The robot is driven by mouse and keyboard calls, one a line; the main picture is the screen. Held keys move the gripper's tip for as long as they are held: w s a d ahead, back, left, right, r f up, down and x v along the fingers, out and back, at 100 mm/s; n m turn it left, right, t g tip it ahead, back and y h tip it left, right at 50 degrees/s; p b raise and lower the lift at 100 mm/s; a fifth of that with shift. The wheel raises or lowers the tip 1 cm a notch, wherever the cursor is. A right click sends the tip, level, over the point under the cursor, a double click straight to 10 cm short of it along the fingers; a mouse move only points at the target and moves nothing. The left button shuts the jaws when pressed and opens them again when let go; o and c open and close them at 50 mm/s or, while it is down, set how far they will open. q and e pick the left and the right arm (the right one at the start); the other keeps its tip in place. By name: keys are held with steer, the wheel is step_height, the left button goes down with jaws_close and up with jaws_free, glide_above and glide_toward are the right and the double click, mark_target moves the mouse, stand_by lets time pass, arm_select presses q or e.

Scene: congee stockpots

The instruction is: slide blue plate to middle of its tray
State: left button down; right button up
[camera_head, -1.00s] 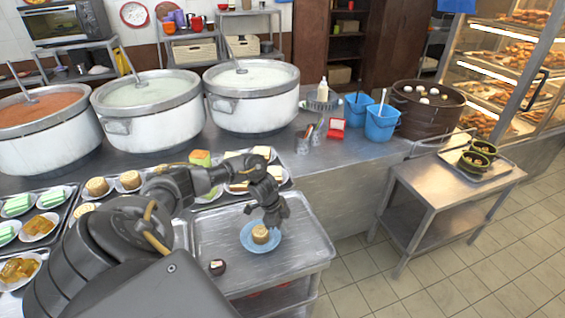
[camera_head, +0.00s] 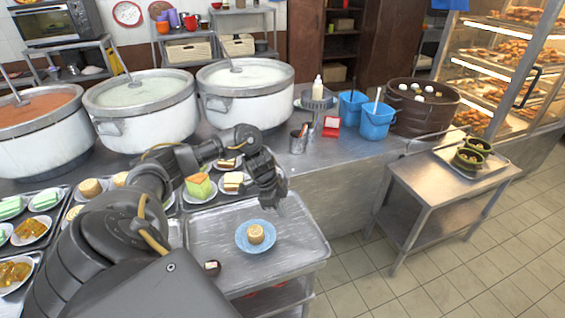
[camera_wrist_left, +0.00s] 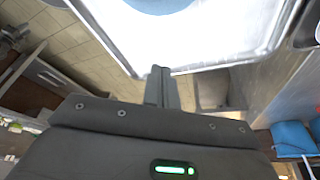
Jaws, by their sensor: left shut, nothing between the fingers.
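The blue plate (camera_head: 241,240) lies flat on a grey metal tray (camera_head: 208,228), around the tray's middle. In the left wrist view, the shut fingers (camera_wrist_left: 161,74) point at the tray's rim, and part of the blue plate (camera_wrist_left: 155,4) shows at the top edge. My right gripper is out of view.
Trays with cakes on white plates (camera_head: 198,190) stand beyond and to the left. Large stockpots (camera_head: 248,95) line the counter. Open floor lies right of the tray.

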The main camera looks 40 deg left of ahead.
arm_select(q)
steer(key=m+g+y+b, duration=0.1)
steer(key=m+g+y, duration=0.15)
steer(key=m, duration=1.65)
glide_above(241, 271)
steer(key=shift+f, duration=0.85)
steer(key=shift+t+y, duration=0.25)
steer(key=shift+y, duration=0.1)
step_height(241, 271, down, 9)
steer(key=shift+f, duration=0.1)
steer(key=shift+w+a+r+p, duration=0.15)
steer(key=shift+w+a+p, duration=0.15)
steer(key=shift+w, duration=0.3)
steer(key=shift+w+a+r+p, duration=0.15)
steer(key=shift+w+a, duration=0.15)
steer(key=shift+w, duration=0.3)
steer(key=shift+w+a+f, duration=0.15)
steer(key=shift+w+a, duration=0.15)
steer(key=shift+w, duration=0.4)
